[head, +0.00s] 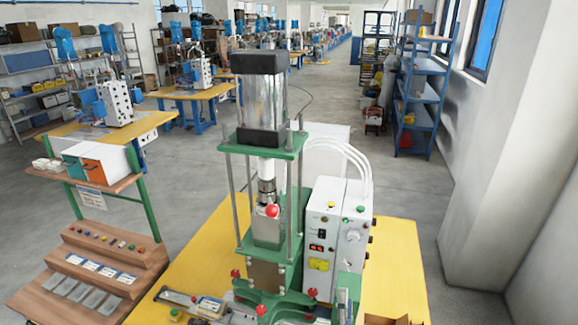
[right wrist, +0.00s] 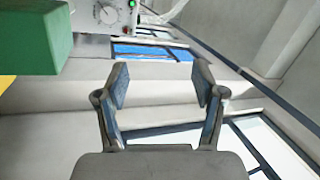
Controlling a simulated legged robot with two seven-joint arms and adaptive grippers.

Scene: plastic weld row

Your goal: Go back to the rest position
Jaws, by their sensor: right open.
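My right gripper (right wrist: 160,84) is open in the right wrist view, its two fingers spread apart with nothing between them. In the head view, a small grey part of it (head: 345,303) seems to show at the bottom edge, in front of the white control box; its fingers are hard to make out there. My left gripper does not show in either view.
The welding press (head: 268,190) with green plates stands on a yellow table (head: 398,262), beside the white control box (head: 337,235). A green block (right wrist: 35,38) is close at upper left in the wrist view. A wooden stand (head: 95,262) is at left.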

